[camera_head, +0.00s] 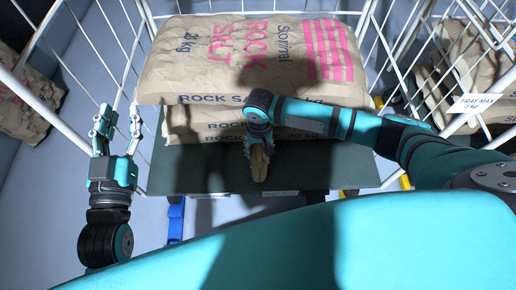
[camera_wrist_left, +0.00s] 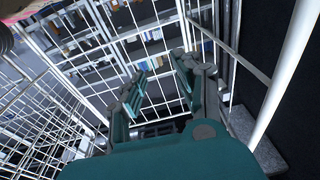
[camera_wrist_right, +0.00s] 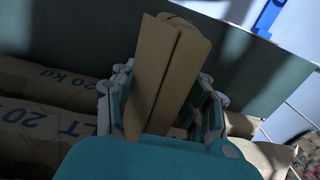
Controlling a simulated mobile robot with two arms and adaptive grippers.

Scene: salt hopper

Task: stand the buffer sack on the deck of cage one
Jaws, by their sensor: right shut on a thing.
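My right gripper (camera_head: 258,150) is shut on a small brown paper or card piece (camera_head: 259,167), held over the front of the dark deck (camera_head: 205,172). In the right wrist view this brown piece (camera_wrist_right: 168,65) stands up between the fingers, with a lengthwise fold; I cannot tell whether it is the buffer sack. Whether it touches the deck is unclear. Large rock salt sacks (camera_head: 205,60) lie stacked flat on the deck behind it. My left gripper (camera_head: 117,128) is open and empty, left of the deck by the white cage wire; its fingers (camera_wrist_left: 165,85) are apart in the left wrist view.
White cage wires (camera_head: 95,55) rise at left and behind. A strip of bare deck runs before the stack.

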